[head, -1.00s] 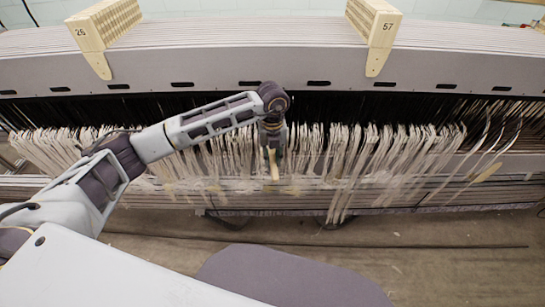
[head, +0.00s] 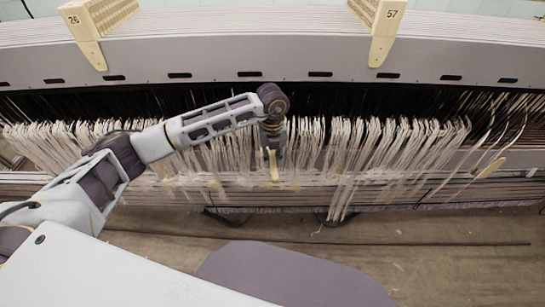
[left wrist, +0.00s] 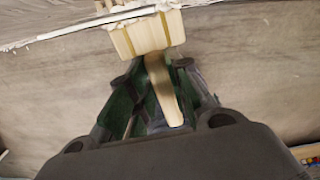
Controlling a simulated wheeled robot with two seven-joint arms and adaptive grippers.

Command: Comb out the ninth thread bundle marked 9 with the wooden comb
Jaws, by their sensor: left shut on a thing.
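My left gripper (head: 272,150) is at the middle of the row of white thread bundles (head: 355,150). In the left wrist view my left gripper (left wrist: 158,92) is shut on the handle of the wooden comb (left wrist: 150,36). The comb's wide pale head reaches past the fingers and touches, or is very close to, white threads at the top of that view. In the head view part of the wooden comb (head: 273,168) shows below the gripper, in front of the threads. I cannot read a mark 9 on any bundle. My right gripper is not in view.
A long grey beam (head: 285,62) runs across above the threads. Brown floor (head: 420,240) lies open in front of the loom. Loose threads hang at the right.

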